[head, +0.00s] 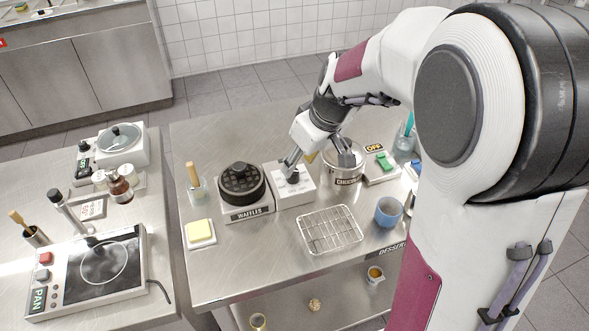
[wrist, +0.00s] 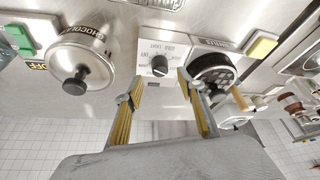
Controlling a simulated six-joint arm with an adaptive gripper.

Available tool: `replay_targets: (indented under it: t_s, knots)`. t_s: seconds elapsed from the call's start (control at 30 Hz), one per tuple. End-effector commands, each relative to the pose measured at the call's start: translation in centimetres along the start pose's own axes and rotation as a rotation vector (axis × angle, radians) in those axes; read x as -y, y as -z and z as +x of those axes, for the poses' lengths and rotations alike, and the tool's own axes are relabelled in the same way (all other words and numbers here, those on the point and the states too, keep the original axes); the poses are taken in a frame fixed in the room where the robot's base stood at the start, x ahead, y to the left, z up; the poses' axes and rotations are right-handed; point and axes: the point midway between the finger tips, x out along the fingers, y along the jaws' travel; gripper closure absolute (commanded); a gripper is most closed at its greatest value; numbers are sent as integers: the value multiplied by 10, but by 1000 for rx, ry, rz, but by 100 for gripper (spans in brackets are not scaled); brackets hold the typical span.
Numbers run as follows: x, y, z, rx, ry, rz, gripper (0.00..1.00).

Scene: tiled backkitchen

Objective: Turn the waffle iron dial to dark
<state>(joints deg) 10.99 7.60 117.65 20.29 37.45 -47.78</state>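The round waffle iron (head: 242,184) has a black gridded lid and a base marked WAFFLES. It also shows in the wrist view (wrist: 212,68). Beside it is a white control box (head: 295,196) with a black dial (wrist: 160,65) on its lettered face. The small lettering is hard to read and I cannot tell the dial's setting. My gripper (head: 318,165) is open and empty above the right part of the box. In the wrist view its fingertips (wrist: 159,85) are spread wide, with the dial ahead of the gap between them. They appear apart from the dial.
A lidded chocolate pot (wrist: 82,66) stands right of the box in the head view, close to one finger. A wire rack (head: 330,230) and a blue mug (head: 388,211) are in front. A green switch with an OFF sign (head: 375,147) is behind the pot.

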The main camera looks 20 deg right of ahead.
Motion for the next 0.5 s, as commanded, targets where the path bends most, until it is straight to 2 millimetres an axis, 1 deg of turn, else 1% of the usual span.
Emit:
replay_targets:
  t_s: [0.03,0.2,0.4,0.5]
  knots:
    - [1,0,6,2,2,1,61]
    - [1,-1,26,3,2,-1,61]
    - [0,0,42,1,1,0,61]
    - [0,0,47,1,1,0,61]
